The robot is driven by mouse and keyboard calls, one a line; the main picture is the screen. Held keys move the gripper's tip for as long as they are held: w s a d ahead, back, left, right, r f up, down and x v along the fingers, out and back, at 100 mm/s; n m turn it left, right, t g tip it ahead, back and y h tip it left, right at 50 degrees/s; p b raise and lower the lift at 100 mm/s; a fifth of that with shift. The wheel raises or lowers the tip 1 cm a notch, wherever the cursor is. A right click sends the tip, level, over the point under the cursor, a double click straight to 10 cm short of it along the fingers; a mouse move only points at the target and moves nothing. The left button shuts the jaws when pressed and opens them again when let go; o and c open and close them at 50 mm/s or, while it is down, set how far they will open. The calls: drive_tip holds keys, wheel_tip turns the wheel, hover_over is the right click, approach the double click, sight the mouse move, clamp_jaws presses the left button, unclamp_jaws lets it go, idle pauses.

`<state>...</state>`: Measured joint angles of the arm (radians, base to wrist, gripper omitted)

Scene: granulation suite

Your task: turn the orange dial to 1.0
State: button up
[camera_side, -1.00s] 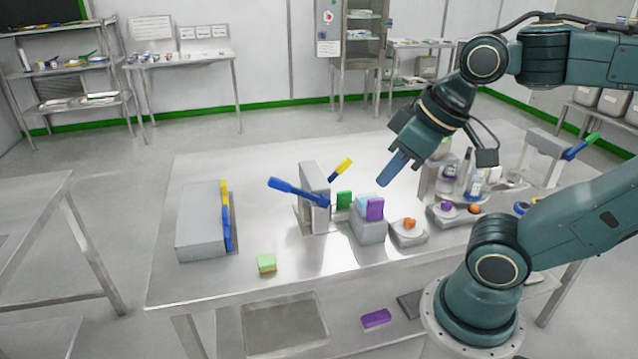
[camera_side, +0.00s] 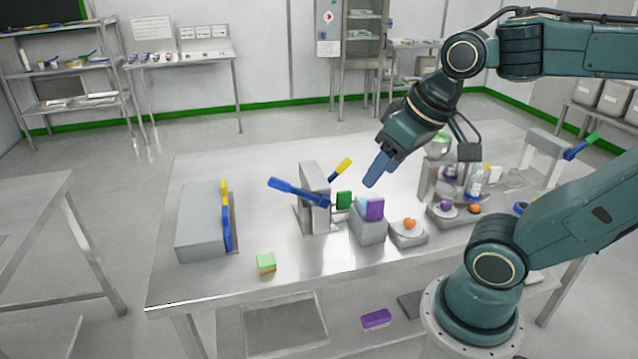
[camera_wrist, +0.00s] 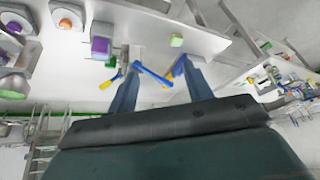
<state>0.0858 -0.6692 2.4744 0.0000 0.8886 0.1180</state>
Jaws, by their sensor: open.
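An orange dial (camera_side: 409,224) sits on its own grey base on the table, right of the grey block with the purple part. It also shows at the upper left of the wrist view (camera_wrist: 66,22). A second orange knob (camera_side: 474,208) sits farther right, beside a purple knob (camera_side: 447,205) on one grey base. Dial markings are too small to read. My gripper (camera_side: 374,174) is in the air above the table, behind and left of the single orange dial in the side view, touching nothing. In the wrist view its two fingers (camera_wrist: 158,68) are apart and empty.
A grey stand with blue and yellow levers (camera_side: 314,195) and a block with a purple part (camera_side: 375,209) stand left of the dial. A grey box (camera_side: 198,222) and green-topped cube (camera_side: 266,262) are farther left. Bottles (camera_side: 474,182) stand at the right. Front-centre table is bare.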

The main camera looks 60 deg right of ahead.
drive_tip(key=w+d+f+m+g, duration=0.2)
drive_tip(key=w+d+m, duration=0.1)
drive_tip(key=d+m, duration=0.4)
drive_tip(key=m+g, duration=0.3)
drive_tip(key=m, duration=1.4)
hover_over(410, 220)
wheel_tip(410, 220, down, 11)
drive_tip(key=shift+d, duration=0.1)
drive_tip(key=shift+f, duration=0.1)
drive_tip(key=shift+f, duration=6.8)
drive_tip(key=shift+c, duration=0.2)
drive_tip(key=c, duration=0.9)
